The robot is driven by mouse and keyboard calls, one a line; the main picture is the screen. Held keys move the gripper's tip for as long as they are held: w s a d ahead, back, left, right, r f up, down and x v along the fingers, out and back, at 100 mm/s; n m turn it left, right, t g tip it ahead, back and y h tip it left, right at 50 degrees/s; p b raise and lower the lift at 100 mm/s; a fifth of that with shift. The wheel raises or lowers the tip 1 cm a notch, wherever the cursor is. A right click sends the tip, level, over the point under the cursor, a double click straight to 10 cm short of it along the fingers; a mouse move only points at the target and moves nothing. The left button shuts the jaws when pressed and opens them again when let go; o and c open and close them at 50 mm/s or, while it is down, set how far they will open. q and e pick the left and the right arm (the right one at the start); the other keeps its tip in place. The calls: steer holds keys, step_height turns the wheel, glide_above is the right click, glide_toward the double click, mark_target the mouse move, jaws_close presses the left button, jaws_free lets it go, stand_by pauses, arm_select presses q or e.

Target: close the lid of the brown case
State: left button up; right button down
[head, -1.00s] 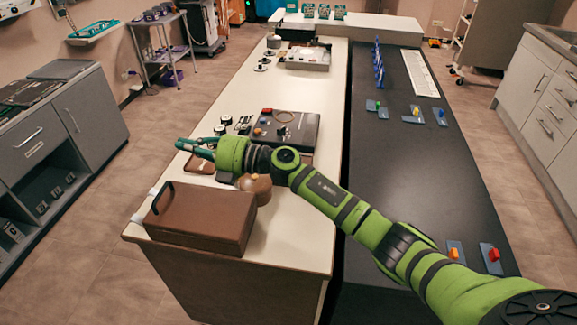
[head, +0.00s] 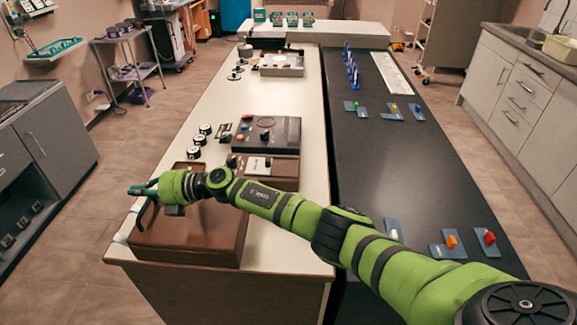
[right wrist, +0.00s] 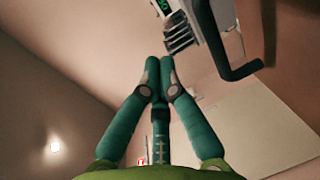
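The brown case (head: 205,241) sits at the near left end of the white-topped table. Its lid looks down flat, though my arm crosses over part of it. A dark curved handle (head: 145,214) shows at its left side. My right gripper (head: 140,189) is above the case's far left edge, its green fingers pointing left. I cannot tell whether it touches the lid. In the right wrist view the fingertips of the right gripper (right wrist: 160,72) are together with nothing visible between them. A black bar-like handle (right wrist: 235,72) shows beyond them there. My left gripper is not in view.
Behind the case are a dark flat box (head: 267,135), another brown box (head: 284,172) and several small round black items (head: 200,140). A black counter (head: 400,170) with colored pieces on blue plates runs along the right.

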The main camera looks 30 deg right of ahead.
steer(key=shift+w+a+f+b, duration=0.1)
steer(key=shift+a+f+b, duration=0.1)
steer(key=shift+f, duration=0.5)
steer(key=shift+w+a+f+b, duration=0.1)
steer(key=shift+a+f+b, duration=0.1)
steer(key=shift+f, duration=0.45)
